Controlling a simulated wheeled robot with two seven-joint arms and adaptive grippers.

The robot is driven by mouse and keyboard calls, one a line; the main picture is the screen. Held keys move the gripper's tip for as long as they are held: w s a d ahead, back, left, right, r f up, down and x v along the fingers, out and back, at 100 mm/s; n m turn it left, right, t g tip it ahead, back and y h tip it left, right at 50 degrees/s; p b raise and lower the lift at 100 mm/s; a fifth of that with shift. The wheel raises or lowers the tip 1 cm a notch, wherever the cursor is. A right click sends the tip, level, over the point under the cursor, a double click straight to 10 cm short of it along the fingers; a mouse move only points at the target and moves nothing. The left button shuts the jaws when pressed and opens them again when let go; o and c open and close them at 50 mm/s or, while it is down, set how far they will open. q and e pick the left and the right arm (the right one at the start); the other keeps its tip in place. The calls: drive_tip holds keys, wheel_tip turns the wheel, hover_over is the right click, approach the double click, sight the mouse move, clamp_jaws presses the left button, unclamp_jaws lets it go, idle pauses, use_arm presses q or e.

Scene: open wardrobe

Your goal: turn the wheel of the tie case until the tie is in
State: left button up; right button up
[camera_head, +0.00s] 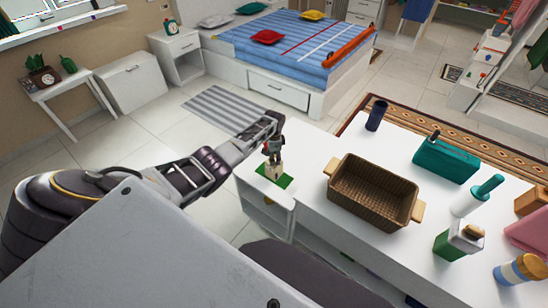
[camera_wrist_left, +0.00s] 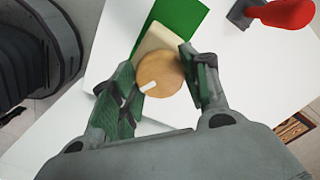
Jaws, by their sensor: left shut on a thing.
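The tie case is a small cream block (camera_wrist_left: 158,40) with a round wooden wheel (camera_wrist_left: 160,76) that bears a white mark, pointing to the lower left in the left wrist view. The case also shows in the head view (camera_head: 274,171), on the white counter's left end. My left gripper (camera_head: 272,158) reaches down over it. In the left wrist view its two fingers (camera_wrist_left: 157,70) are on either side of the wheel, shut on it. A flat green piece (camera_wrist_left: 178,20) lies by the case; I cannot tell whether it is the tie or a mat. My right gripper is not in view.
A red object with a grey base (camera_wrist_left: 285,13) stands near the case. On the white counter (camera_head: 312,170) are a wicker basket (camera_head: 372,198), a dark blue cup (camera_head: 376,115), a teal box (camera_head: 445,160) and several bottles to the right. Bare counter lies between case and basket.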

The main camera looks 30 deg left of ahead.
use_arm(q)
drive_tip(key=o, duration=1)
drive_tip(key=shift+r, duration=0.25)
drive_tip(key=shift+r, duration=5.75)
